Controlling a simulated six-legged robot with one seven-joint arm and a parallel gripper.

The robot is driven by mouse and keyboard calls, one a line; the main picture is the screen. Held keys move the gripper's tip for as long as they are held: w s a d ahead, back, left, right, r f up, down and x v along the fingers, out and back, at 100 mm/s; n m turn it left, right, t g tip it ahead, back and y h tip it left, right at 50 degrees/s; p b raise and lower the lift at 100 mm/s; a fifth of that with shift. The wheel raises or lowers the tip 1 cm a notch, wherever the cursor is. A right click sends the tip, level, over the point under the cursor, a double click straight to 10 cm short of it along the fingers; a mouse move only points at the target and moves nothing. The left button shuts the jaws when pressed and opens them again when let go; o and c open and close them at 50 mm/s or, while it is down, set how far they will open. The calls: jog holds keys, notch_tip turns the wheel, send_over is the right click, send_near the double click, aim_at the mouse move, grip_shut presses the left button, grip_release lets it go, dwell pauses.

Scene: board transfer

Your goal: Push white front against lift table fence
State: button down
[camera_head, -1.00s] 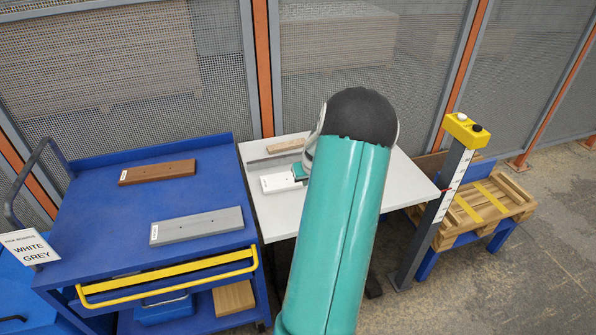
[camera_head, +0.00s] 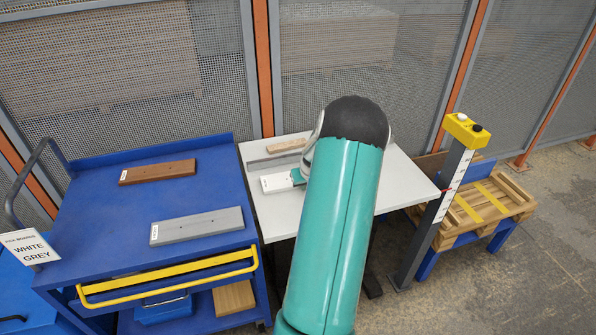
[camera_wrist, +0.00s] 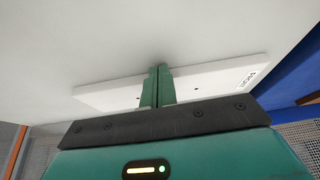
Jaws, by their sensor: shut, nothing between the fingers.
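The white front (camera_head: 275,184) is a flat white board with a printed label at its left end in the head view. It lies on the pale lift table (camera_head: 290,222), and my arm hides its right part. It also shows in the wrist view (camera_wrist: 210,80), with small dark holes and its label at the right. A grey strip (camera_head: 264,164), which looks like the fence, runs behind it. My gripper (camera_wrist: 158,70) is shut and empty, its green fingers crossing in front of the board's middle. I cannot tell whether they touch it. The head view shows only a bit of my gripper (camera_head: 297,176).
A wooden piece (camera_head: 286,145) lies at the table's back. The blue cart (camera_head: 105,218) at left holds a brown board (camera_head: 157,172) and a grey board (camera_head: 197,226). A post with a yellow button box (camera_head: 466,130) stands at right by a pallet (camera_head: 490,205). Mesh fencing closes the back.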

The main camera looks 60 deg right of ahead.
jog(key=shift+w+d, duration=2.15)
jog(key=shift+d, duration=0.05)
jog(key=shift+s+a, duration=0.1)
jog(key=shift+a, duration=0.05)
jog(key=shift+s+a, duration=0.8)
jog(key=shift+r, duration=3.5)
